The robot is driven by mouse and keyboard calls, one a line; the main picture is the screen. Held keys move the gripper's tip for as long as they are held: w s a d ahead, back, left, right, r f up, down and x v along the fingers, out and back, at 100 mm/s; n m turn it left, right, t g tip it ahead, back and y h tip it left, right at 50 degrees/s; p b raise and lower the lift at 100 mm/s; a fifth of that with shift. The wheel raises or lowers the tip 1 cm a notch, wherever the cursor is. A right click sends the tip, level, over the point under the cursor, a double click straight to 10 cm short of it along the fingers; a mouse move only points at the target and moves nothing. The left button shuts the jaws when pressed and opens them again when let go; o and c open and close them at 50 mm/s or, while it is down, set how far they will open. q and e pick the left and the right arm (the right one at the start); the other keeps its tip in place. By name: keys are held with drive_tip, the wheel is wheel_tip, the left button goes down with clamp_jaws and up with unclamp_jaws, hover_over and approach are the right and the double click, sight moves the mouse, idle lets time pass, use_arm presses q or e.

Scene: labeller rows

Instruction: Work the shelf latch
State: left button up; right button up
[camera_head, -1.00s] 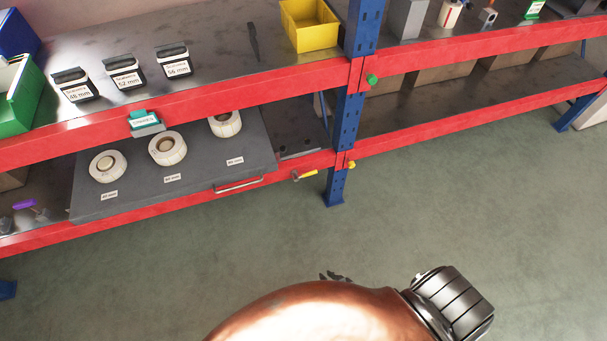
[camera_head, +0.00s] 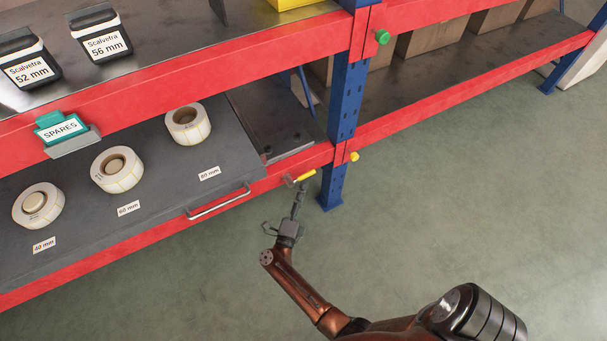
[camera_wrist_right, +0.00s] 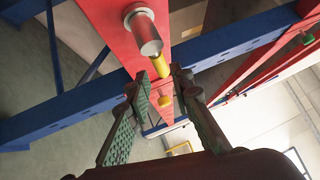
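The shelf latch (camera_head: 298,180) is a small metal pivot with a yellow handle on the red lower beam, left of the blue post. My right gripper (camera_head: 300,193) is just below the latch in the head view. In the right wrist view its two fingers (camera_wrist_right: 160,82) are apart, with the yellow handle near the gap between their tips. Contact cannot be told. My left gripper is in neither view.
A grey pull-out shelf (camera_head: 222,165) with a metal handle (camera_head: 218,202) carries label rolls. A yellow knob (camera_head: 354,157) sits right of the blue post (camera_head: 345,100), and a green knob (camera_head: 382,37) above. The floor in front is clear.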

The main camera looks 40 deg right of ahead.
sight(307, 173)
drive_tip(key=b+x, duration=0.1)
drive_tip(key=x, duration=0.4)
drive_tip(key=shift+d, duration=0.15)
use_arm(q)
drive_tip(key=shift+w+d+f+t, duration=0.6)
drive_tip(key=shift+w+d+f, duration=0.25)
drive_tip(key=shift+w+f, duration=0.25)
use_arm(e)
drive_tip(key=shift+w+d+r, duration=0.2)
drive_tip(key=shift+w+d, duration=0.2)
drive_tip(key=shift+d, duration=0.15)
drive_tip(key=shift+c, duration=0.6)
clamp_jaws()
